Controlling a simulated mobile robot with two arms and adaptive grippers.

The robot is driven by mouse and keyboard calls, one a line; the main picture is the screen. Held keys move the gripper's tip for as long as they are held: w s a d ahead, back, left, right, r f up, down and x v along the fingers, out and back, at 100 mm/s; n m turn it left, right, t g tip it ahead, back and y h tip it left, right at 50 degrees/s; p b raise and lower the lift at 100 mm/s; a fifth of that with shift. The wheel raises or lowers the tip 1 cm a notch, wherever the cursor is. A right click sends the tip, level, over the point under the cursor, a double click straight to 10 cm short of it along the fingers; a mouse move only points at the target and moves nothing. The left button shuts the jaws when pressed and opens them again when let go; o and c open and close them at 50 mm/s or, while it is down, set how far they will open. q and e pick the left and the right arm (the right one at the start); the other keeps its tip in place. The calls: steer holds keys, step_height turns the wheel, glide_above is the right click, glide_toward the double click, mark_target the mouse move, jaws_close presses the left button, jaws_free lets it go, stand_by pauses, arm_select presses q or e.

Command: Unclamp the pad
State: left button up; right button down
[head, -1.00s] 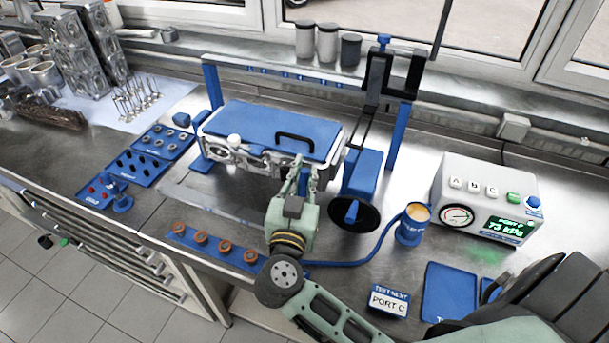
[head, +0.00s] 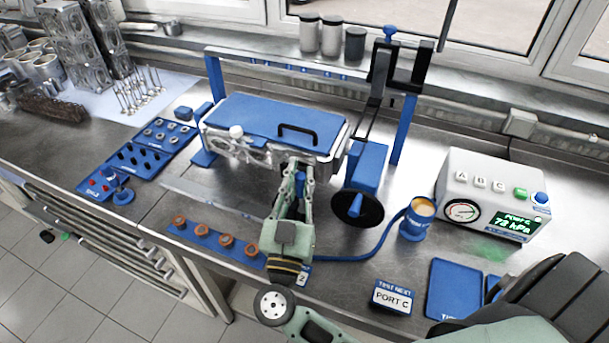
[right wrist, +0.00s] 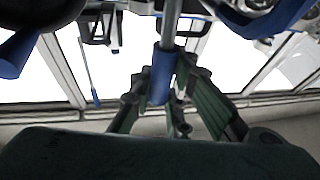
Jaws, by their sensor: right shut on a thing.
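The blue pad (head: 262,118), with a black handle on top, lies over the metal engine head (head: 222,150) in the blue-posted frame. My right gripper (head: 299,172) is at the front right of the head, shut on a blue-sleeved clamp handle (head: 300,184). In the right wrist view the blue sleeve (right wrist: 163,76) on its metal rod sits between the fingers. The fingers and arm hide part of the clamp, so I cannot tell whether the pad is loose. My left gripper is not in view.
A black handwheel (head: 358,209) stands just right of my right gripper. The pressure tester (head: 491,192) reads about 72 kPa, and a blue hose runs to the blue cup (head: 413,228). A blue tray with several copper-coloured rings (head: 226,241) lies in front.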

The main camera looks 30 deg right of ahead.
steer(key=shift+s+a+f+n+t+h+b, duration=0.3)
steer(key=shift+s+a+t+b, duration=0.25)
steer(key=shift+t+b, duration=0.2)
steer(key=shift+s+a+f+n+t+h+b, duration=0.3)
steer(key=shift+s+a+t+b, duration=0.15)
steer(key=shift+a+t+b, duration=0.25)
steer(key=shift+d, duration=0.1)
steer(key=c, duration=2)
jaws_free()
steer(key=shift+c, duration=0.2)
steer(key=o, duration=0.4)
steer(key=shift+r, duration=0.2)
steer(key=shift+v, duration=3.8)
steer(key=shift+c, duration=0.2)
